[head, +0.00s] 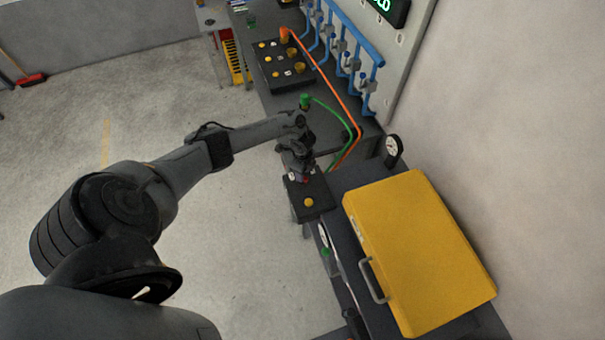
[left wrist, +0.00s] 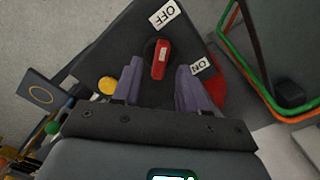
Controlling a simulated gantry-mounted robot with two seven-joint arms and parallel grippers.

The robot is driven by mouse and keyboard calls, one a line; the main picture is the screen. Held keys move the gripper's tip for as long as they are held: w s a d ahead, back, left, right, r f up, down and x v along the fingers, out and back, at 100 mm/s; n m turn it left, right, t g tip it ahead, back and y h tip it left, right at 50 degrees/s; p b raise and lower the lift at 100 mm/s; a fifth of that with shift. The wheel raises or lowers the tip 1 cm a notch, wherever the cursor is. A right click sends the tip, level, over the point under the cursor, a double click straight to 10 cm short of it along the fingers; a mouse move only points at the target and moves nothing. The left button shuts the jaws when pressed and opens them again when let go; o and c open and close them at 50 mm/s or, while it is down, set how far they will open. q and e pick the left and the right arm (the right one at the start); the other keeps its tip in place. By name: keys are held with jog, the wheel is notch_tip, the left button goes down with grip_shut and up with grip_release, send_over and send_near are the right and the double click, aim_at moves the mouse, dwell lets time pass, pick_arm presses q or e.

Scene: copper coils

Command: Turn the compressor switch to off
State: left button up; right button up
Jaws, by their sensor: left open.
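The compressor switch is a red handle (left wrist: 161,60) on a dark box (left wrist: 105,45) in the left wrist view. A white OFF label (left wrist: 165,14) is above the handle and a white ON label (left wrist: 200,66) is to its right. The handle stands nearly upright in that picture, its upper end towards OFF. My left gripper (left wrist: 158,84) is open, its two fingers on either side of the handle's lower end; I cannot tell whether they touch it. In the head view my left gripper (head: 299,168) is over the dark box (head: 314,188), hiding most of the switch.
A yellow button (head: 308,202) is on the box. A yellow case (head: 415,250) lies to the right, with a round gauge (head: 392,147) behind it. Orange (head: 345,98) and green (head: 335,112) hoses run behind the gripper. Open floor (head: 235,240) is to the left.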

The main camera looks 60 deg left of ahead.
pick_arm(q)
notch_tip(320, 180, up, 9)
jog(key=shift+f+p, duration=0.15)
jog(key=shift+p, duration=0.15)
dwell(0.4)
